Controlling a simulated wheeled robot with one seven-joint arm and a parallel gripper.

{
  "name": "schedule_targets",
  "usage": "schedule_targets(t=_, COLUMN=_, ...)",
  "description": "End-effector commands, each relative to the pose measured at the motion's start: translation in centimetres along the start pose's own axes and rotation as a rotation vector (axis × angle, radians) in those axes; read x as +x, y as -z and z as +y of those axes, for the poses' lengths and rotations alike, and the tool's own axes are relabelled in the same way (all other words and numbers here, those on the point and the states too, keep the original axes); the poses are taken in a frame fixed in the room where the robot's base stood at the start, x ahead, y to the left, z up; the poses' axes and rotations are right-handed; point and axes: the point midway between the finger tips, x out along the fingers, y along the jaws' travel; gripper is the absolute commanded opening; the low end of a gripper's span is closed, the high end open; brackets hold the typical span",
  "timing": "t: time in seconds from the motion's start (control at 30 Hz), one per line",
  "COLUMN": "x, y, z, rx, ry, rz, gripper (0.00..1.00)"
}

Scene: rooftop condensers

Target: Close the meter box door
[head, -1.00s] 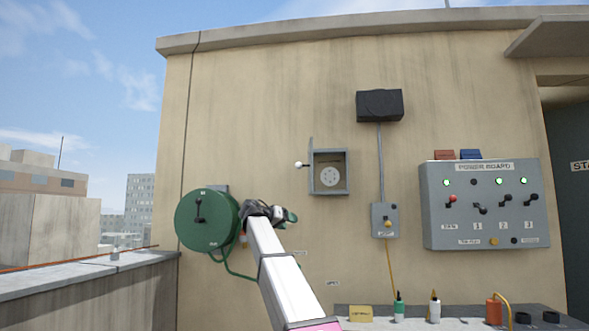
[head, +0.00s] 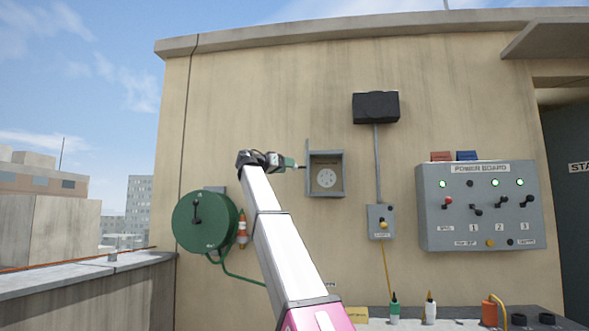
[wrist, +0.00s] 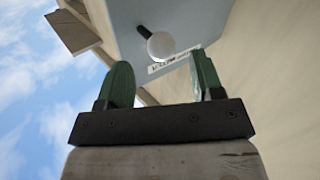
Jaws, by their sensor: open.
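The meter box (head: 342,174) is a small grey box on the beige wall, with a round pale dial inside. Its door (head: 308,158) stands open on the left side, seen nearly edge-on. In the wrist view the door (wrist: 200,22) is a grey-blue panel with a labelled strip and a white ball knob (wrist: 161,46) on a dark stem. My gripper (head: 296,164) is at the left of the door. In the wrist view its green fingers (wrist: 160,82) are apart and empty, with the knob just beyond the gap between them. The head view hides the knob behind my gripper.
A green hose reel (head: 202,222) hangs lower left, with an orange-and-white bottle (head: 242,230) beside it. A switch box (head: 381,221) and a black box (head: 376,107) are to the right. The power board (head: 478,207) is further right, above a ledge with bottles.

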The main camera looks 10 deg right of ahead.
Motion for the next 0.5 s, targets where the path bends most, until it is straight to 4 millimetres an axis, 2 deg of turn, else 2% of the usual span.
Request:
schedule_targets(t=0.1, x=2.1, y=0.0, z=0.0, rx=-0.001, ry=-0.001, rz=0.000, gripper=0.61)
schedule_targets(t=0.2, x=3.3, y=0.0, z=-0.1, rx=-0.001, ry=0.000, rz=0.000, gripper=0.61)
schedule_targets(t=0.5, x=4.7, y=0.0, z=-0.1, rx=-0.001, ry=0.001, rz=0.000, gripper=0.61)
